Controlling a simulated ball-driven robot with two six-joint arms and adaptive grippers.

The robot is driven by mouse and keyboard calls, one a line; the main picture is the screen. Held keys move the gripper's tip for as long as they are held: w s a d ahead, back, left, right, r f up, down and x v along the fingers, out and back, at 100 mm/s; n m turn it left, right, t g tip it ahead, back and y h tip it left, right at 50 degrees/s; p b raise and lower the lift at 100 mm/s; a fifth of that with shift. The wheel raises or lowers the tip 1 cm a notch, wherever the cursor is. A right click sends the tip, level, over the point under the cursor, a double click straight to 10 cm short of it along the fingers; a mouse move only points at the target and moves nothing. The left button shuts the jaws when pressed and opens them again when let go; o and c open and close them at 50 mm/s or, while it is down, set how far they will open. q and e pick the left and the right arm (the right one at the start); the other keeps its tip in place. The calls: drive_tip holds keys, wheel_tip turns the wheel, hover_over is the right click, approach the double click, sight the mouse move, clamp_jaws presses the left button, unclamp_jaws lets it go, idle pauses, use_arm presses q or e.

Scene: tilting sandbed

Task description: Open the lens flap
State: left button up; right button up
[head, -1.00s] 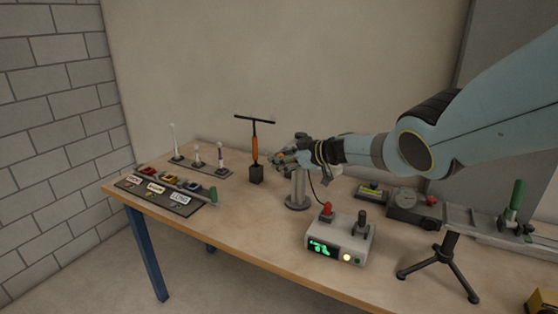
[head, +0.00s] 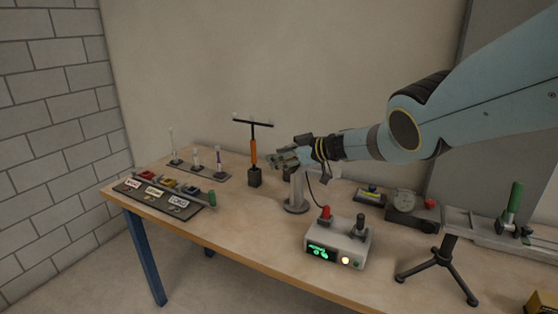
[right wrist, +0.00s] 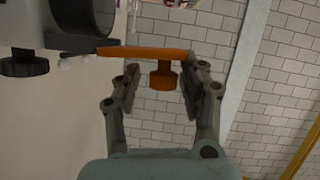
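The lens flap looks to be the orange plate (right wrist: 135,51) with a short orange knob (right wrist: 162,78) in the right wrist view. It is edge-on beside a grey housing (right wrist: 25,25) with a black ring (right wrist: 88,18). My right gripper (right wrist: 165,70) is open, one finger on each side of the knob, with visible gaps. In the head view my right gripper (head: 285,159) is at the top of a grey pedestal (head: 297,190) and hides most of what stands there. My left gripper is not in view.
A control box (head: 337,241) with a red and a dark knob stands in front of the pedestal. A T-handled tool (head: 253,150) stands to its left. A black tripod (head: 440,262) and gauge (head: 403,203) are at right. The table's front middle is clear.

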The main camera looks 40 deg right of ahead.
drive_tip(key=shift+o, duration=0.6)
drive_tip(key=shift+f, duration=0.3)
drive_tip(key=shift+s, duration=0.15)
drive_tip(key=shift+s+d, duration=0.3)
drive_tip(key=shift+s, duration=0.25)
drive_tip(key=shift+s+a+r, duration=0.1)
drive_tip(key=shift+s+r, duration=0.3)
drive_tip(key=shift+s, duration=0.2)
drive_tip(key=v, duration=0.9)
drive_tip(key=shift+d+r, duration=0.2)
drive_tip(key=shift+d, duration=0.05)
